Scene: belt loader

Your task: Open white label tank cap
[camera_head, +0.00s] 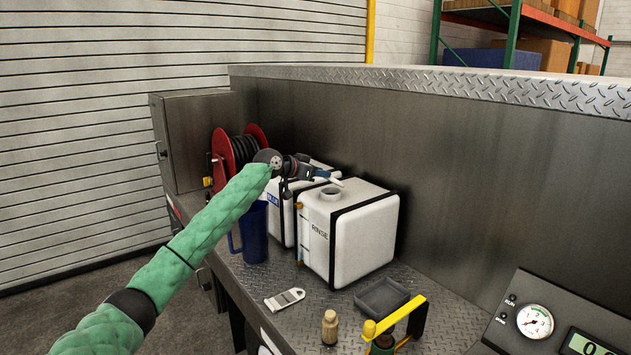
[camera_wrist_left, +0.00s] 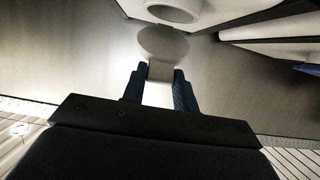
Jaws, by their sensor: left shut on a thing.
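The white RINSE tank (camera_head: 375,240) stands on the tread-plate deck. Its round neck (camera_head: 333,193) is on top and looks uncovered. A second white tank with a blue label (camera_head: 273,200) stands behind it, partly hidden by my arm. My left gripper (camera_head: 318,174) is above the tanks, near the RINSE neck. In the left wrist view its blue-black fingers (camera_wrist_left: 159,92) are shut on the tab of a pale round cap (camera_wrist_left: 163,42). The cap's disc lies beside a round neck (camera_wrist_left: 175,12); whether they are joined is unclear. My right gripper is out of view.
A blue jug (camera_head: 254,235) stands left of the tanks, with a red hose reel (camera_head: 222,158) behind. A metal wall (camera_head: 450,190) rises behind.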

